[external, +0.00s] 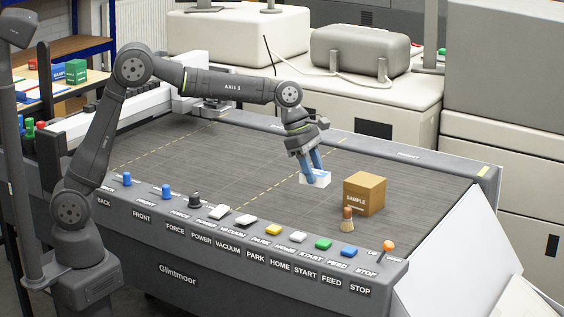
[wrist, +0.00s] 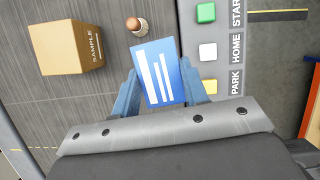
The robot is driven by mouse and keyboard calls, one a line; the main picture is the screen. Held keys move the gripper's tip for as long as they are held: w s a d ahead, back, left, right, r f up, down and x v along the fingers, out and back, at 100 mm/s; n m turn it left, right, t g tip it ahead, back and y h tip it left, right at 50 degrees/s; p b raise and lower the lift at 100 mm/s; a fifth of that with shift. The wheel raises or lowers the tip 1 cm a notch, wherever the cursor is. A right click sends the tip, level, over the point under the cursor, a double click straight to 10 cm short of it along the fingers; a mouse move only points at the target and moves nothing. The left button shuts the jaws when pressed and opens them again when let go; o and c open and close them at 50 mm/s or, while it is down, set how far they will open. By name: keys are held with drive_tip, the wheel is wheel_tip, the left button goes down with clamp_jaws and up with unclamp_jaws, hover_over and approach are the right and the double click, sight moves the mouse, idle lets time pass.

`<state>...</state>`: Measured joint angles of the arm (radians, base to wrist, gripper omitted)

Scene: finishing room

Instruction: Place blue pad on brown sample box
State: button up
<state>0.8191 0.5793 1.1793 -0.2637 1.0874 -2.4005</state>
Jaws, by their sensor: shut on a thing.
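My gripper (external: 313,165) has two blue fingers and is shut on a pad (wrist: 158,74), which looks blue with white stripes in the wrist view. In the external view the pad (external: 315,179) looks mostly white with some blue, low over the dark bed. I cannot tell for certain whether it touches the bed. The brown sample box (external: 364,194), marked SAMPLE, stands on the bed to the right of the pad and apart from it. It also shows at upper left in the wrist view (wrist: 66,47). Its top is bare.
A small brown-topped peg (external: 347,220) stands in front of the box; it shows beside the pad in the wrist view (wrist: 137,26). A panel of coloured buttons (external: 246,221) and an orange-topped lever (external: 388,248) line the front edge. The bed left of the gripper is clear.

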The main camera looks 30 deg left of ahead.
drive_tip(key=w+d+r+n+t, duration=0.1)
drive_tip(key=w+d+r+n, duration=0.2)
drive_tip(key=w+d+r, duration=0.25)
hover_over(353, 181)
drive_tip(key=a, duration=0.2)
drive_tip(key=f, duration=0.6)
drive_tip(key=shift+s+d, duration=0.15)
drive_tip(key=shift+d, duration=0.05)
drive_tip(key=shift+f, duration=1.95)
drive_tip(key=shift+f, duration=0.15)
drive_tip(key=o, duration=1)
drive_tip(key=v, duration=1.2)
drive_tip(key=shift+s+d, duration=0.15)
drive_tip(key=shift+s, duration=0.05)
